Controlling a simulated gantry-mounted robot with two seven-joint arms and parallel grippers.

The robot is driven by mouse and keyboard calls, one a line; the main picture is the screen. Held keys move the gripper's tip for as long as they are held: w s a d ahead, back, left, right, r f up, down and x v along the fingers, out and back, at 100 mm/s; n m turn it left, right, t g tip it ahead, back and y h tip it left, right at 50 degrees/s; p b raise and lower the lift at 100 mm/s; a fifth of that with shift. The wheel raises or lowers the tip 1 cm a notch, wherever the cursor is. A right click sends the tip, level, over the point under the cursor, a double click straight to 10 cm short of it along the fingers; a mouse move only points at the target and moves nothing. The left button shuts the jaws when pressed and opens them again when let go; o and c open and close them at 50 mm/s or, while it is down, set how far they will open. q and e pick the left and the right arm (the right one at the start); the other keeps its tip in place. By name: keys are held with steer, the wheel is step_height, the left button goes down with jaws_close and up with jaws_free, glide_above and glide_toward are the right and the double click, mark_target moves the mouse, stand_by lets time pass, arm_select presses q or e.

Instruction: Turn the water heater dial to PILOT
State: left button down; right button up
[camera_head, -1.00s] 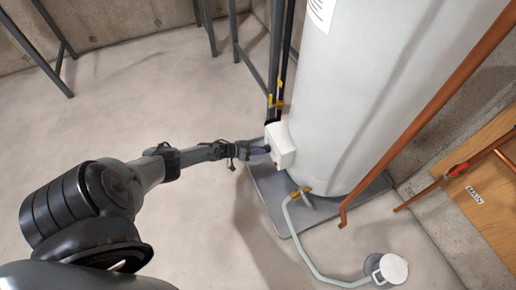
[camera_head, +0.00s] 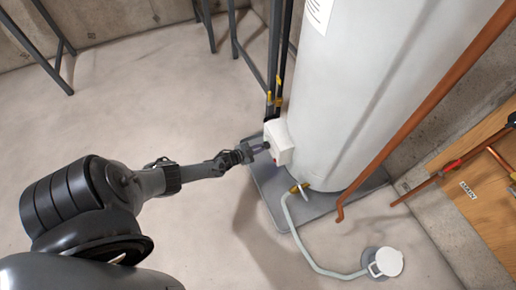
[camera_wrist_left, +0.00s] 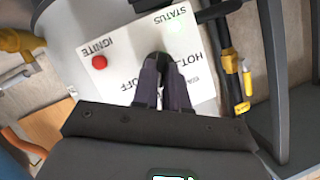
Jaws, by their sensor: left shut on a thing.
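The water heater (camera_head: 352,95) is a tall white tank at centre right in the head view. Its white control box (camera_head: 281,141) sits low on the tank's left side. My left gripper (camera_head: 265,146) reaches it from the left. In the left wrist view the control box (camera_wrist_left: 125,45) appears upside down, with the words STATUS, IGNITE, HOT and OFF, a red button (camera_wrist_left: 99,61) and a small green light. My left gripper (camera_wrist_left: 162,65) is shut on the dial at the panel's middle. The fingers cover the dial, so its pointer and the PILOT mark are hidden. My right gripper is out of view.
Dark vertical pipes with yellow valves (camera_head: 279,100) stand just behind the control box. A copper pipe (camera_head: 428,112) runs down the tank's right side. A pale hose (camera_head: 305,245) leads from the drain valve to a floor drain. The floor at left is clear.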

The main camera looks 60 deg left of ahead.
arm_select(q)
steer(key=shift+d+m+y, duration=0.1)
steer(key=shift+m+y, duration=0.2)
steer(key=shift+m, duration=0.1)
stand_by(0.3)
steer(key=c, duration=1.2)
jaws_free()
steer(key=shift+o, duration=0.2)
